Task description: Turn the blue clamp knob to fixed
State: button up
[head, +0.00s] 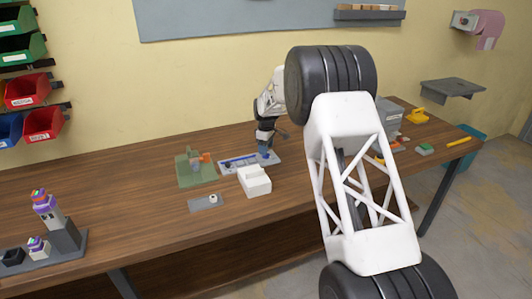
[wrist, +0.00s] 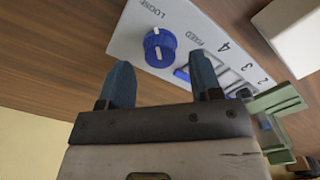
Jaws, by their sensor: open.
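The blue clamp knob (wrist: 160,47) stands on a white plate (wrist: 128,38) printed LOOSE, FIXED and several numbers. The knob carries white marks, with LOOSE printed above it and FIXED to its right in the wrist view; I cannot tell its exact setting. My gripper (wrist: 160,70) is open and empty, its two blue-grey fingers apart, with the knob just beyond the fingertips and between their lines. In the head view my gripper (head: 265,150) is over the right end of the plate (head: 228,167), largely hiding the knob.
A green fixture (head: 185,173) stands left of the plate and a white block (head: 255,183) close in front. A grey plate with a small white piece (head: 206,202) lies nearer the front edge. Clear wooden table (head: 135,200) lies to the left.

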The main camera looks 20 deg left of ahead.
jog(key=shift+f, duration=1.4)
jog(key=shift+c, duration=0.3)
jog(key=c, duration=0.9)
